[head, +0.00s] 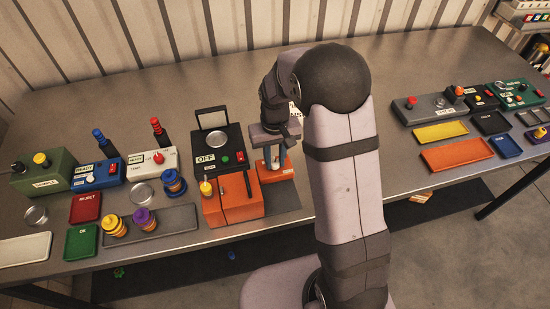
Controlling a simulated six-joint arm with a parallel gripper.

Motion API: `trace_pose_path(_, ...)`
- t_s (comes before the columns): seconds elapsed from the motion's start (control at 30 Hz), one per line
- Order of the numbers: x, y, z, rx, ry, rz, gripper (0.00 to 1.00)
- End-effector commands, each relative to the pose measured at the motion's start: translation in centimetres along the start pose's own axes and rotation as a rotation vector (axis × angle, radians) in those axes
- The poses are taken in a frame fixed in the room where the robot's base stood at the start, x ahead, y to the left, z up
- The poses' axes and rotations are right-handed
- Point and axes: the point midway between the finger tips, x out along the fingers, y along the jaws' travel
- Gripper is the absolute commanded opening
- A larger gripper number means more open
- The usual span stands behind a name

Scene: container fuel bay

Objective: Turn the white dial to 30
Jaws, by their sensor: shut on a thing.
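My gripper (272,164) points down at the small orange box (288,168), right of the black panel marked OFF. Its fingers are shut at the top of this box, on what appears to be the white dial. The fingers and wrist cover the dial, so its pointer, its scale and its setting cannot be read. A white sign stands behind the gripper, mostly hidden by my arm.
Farther left are green, blue and white control boxes, trays and stacked discs. Coloured trays and boxes fill the right end. Bare table lies behind.

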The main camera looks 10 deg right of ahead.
Motion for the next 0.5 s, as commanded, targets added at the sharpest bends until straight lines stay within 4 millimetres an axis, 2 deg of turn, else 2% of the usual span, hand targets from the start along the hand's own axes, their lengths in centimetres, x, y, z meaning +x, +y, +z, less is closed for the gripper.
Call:
trace_pose_path(0.2, -0.17, -0.02, -0.19, 0.15, 0.006, 0.0, 0.0)
trace_pose_path(0.5, -0.18, -0.02, -0.22, 0.259, 0.007, -0.001, 0.0)
